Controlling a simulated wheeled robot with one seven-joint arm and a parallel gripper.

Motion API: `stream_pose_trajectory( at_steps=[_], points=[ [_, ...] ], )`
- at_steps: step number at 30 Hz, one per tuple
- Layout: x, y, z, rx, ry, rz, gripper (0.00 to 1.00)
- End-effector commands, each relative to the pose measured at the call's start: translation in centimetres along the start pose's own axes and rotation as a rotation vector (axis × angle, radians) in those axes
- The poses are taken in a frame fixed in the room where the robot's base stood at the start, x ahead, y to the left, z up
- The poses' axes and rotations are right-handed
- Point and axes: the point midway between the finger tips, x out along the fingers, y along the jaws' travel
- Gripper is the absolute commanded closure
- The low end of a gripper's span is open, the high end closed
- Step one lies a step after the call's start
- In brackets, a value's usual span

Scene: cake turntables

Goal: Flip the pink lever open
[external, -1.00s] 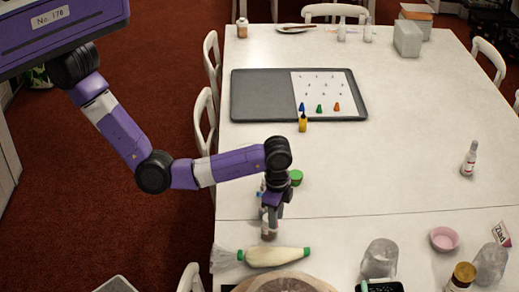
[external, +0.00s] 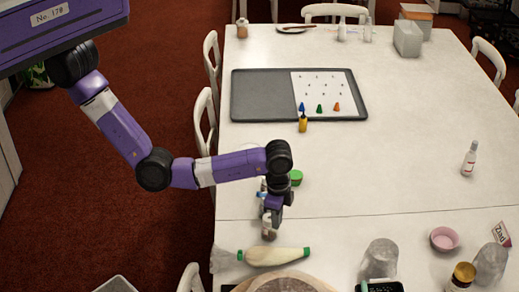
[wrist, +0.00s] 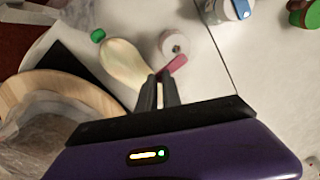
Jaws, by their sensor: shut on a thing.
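The pink lever (wrist: 172,66) shows in the wrist view, slanting beside a small round container with a pale top and a dark spot in it (wrist: 174,43). The container also shows in the external view as a small brownish jar (external: 268,231) just below my gripper (external: 270,217). In the wrist view my gripper (wrist: 162,78) has its two dark fingers close together, with the lever's lower end at their tips. It is shut on the lever. The fingers hide part of that end, and the lever is too small to make out in the external view.
A piping bag with a green tip (external: 275,257) lies close in front of the jar. A round wooden turntable (wrist: 50,88) stands nearby. A blue-capped bottle (wrist: 238,9) and a green-lidded jar (external: 296,178) stand behind.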

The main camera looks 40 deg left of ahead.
Motion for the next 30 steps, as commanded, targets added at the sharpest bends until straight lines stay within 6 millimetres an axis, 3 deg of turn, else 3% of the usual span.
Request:
stream_pose_trajectory(
  at_steps=[6,16,17,20,30],
  points=[
    [-0.13,-0.38,-0.42,-0.114,-0.002,-0.001,1.0],
    [-0.02,-0.31,-0.52,-0.129,-0.001,-0.001,1.0],
    [-0.02,-0.31,-0.52,-0.129,-0.001,-0.001,0.87],
    [-0.02,-0.31,-0.51,-0.129,-0.001,-0.001,0.68],
    [-0.21,-0.33,-0.52,-0.129,-0.001,-0.001,0.68]
  ],
)
